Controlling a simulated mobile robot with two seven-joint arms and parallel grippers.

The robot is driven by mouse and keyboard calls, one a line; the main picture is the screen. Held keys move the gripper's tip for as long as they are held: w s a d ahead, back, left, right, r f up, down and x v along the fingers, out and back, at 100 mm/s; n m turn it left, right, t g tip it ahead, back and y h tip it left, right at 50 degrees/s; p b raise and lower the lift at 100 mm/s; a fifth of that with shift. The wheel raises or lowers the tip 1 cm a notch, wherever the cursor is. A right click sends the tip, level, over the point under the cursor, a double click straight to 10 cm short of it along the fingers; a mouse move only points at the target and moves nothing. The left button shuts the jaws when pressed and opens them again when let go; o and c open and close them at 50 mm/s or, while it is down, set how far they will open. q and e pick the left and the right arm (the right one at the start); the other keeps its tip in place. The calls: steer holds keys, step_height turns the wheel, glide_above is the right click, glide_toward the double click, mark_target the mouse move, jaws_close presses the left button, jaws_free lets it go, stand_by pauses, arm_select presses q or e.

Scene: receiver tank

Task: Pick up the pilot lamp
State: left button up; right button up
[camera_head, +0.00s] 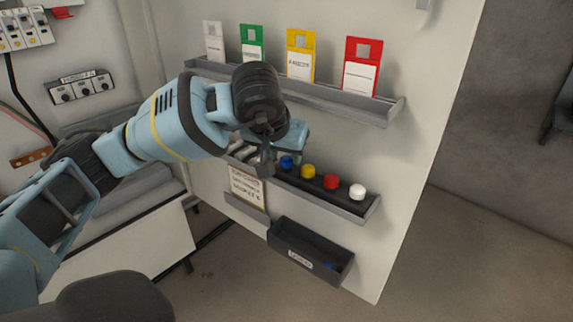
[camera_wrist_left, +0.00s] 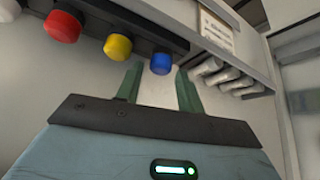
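The pilot lamps are round coloured caps in a row on a dark rail: blue (camera_head: 287,162), yellow (camera_head: 308,171), red (camera_head: 331,181) and white (camera_head: 357,192). My left gripper (camera_head: 268,163) is beside the blue end of the row, and my wrist hides part of the shelf there. In the left wrist view, the left gripper (camera_wrist_left: 159,71) is open, its two green fingers apart and empty. The blue lamp (camera_wrist_left: 161,63) shows between and just beyond the fingertips. The yellow lamp (camera_wrist_left: 117,47) and red lamp (camera_wrist_left: 62,26) are to the left. My right gripper is not in view.
Above is a grey ledge (camera_head: 335,103) with white, green, yellow and red tags. Below hangs a dark open bin (camera_head: 285,238) with a small blue thing inside. Pale slanted pieces (camera_wrist_left: 222,76) sit right of the blue lamp. A paper sheet (camera_head: 248,190) hangs beneath the shelf.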

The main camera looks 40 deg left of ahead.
arm_select(q)
steer(key=shift+x, duration=0.85)
steer(key=shift+s, duration=0.1)
jaws_close()
steer(key=shift+r, duration=0.15)
